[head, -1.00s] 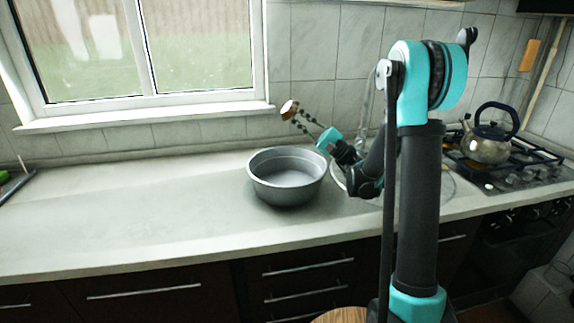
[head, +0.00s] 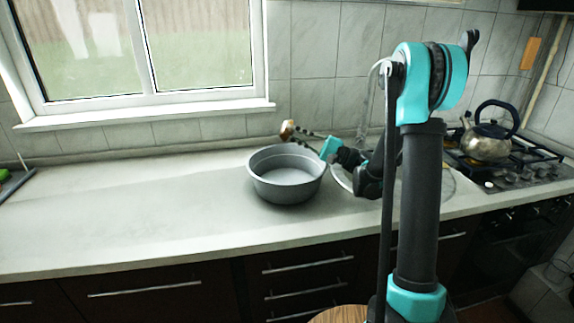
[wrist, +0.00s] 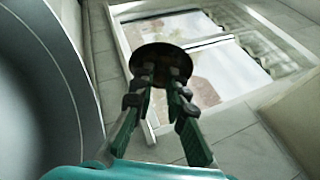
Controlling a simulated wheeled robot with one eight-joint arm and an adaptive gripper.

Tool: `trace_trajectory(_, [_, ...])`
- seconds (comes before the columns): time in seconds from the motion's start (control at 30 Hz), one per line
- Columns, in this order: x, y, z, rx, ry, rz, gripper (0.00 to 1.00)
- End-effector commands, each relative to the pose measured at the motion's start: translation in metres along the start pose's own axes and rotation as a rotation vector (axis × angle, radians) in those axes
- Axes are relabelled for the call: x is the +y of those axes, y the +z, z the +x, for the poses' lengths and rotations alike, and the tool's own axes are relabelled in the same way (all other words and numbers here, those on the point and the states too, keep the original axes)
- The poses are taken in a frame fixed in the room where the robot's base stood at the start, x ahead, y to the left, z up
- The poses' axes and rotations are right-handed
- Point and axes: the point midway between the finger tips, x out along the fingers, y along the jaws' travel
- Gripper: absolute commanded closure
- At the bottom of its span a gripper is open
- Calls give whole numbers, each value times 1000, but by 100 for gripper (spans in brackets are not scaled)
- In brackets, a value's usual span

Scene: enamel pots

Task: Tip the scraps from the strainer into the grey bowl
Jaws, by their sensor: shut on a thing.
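The grey bowl (head: 262,188) stands upright on the counter, left of the sink; its visible inside looks empty. It also fills the left of the wrist view (wrist: 45,100). My gripper (head: 294,133) is shut on a small brown and pale thing (head: 287,129), which I take for the strainer. It is held in the air above the bowl's far rim, apart from the bowl in the picture. In the wrist view it is a dark brown round shape (wrist: 158,58) at the fingertips. Its inside and any scraps cannot be made out.
The sink (head: 435,188) lies right of the bowl, partly behind my arm. A kettle (head: 487,148) stands on the hob (head: 520,172) at the far right. The window (head: 150,55) and tiled wall are behind.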

Motion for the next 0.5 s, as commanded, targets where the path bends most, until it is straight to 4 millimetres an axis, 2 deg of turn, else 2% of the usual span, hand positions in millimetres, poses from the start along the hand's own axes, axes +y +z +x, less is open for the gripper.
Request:
trace_trajectory(0.03, [5,-2,-2,10,36,-16,100])
trace_trajectory(0.43, [11,-3,0,34,146,-61,100])
trace_trajectory(0.5, [18,-4,-1,44,190,-79,100])
